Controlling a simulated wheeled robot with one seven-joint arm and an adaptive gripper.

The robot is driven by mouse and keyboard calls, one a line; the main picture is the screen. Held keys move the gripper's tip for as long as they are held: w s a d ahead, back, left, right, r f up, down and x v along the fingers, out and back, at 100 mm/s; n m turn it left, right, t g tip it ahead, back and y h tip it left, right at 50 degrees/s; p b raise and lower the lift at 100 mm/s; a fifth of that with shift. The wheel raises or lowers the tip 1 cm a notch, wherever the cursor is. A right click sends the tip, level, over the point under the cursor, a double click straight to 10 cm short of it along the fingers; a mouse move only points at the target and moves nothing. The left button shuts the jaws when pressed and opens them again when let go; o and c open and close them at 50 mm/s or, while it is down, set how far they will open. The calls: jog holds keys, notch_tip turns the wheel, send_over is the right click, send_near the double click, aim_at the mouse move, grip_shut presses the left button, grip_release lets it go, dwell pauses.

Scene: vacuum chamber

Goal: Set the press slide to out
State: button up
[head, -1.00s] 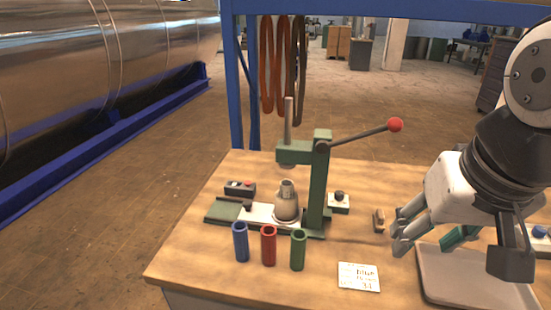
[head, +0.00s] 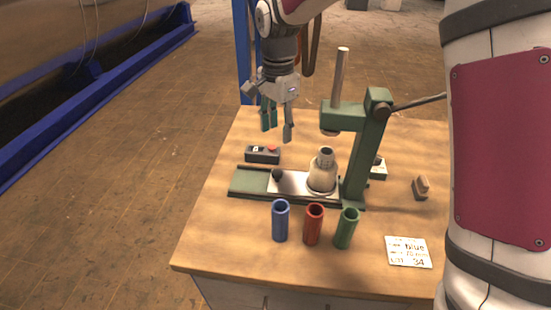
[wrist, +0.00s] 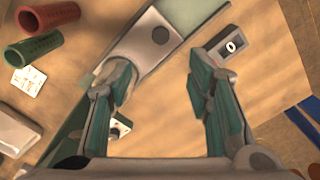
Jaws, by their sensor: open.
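The green arbor press (head: 362,150) stands on the wooden table. Its slide, a pale metal plate (head: 297,186), lies on the green base and carries a grey round holder (head: 322,174) under the ram. A black knob (head: 277,174) stands at the slide's left end. My gripper (head: 277,128) points down, open and empty, above and behind the knob, apart from it. In the wrist view, the knob (wrist: 161,35) and slide (wrist: 148,48) appear beyond and between the open fingers (wrist: 160,80). The left finger partly hides the holder there.
Blue (head: 280,220), red (head: 313,224) and green (head: 346,228) tubes stand in front of the press. A label card (head: 408,252) lies at right. The table's left strip is clear.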

aim_at(277, 172)
notch_tip(277, 172, down, 14)
jog(key=shift+a+f+p, duration=0.1)
jog(key=shift+p, duration=0.35)
jog(key=shift+c, duration=0.6)
grip_shut()
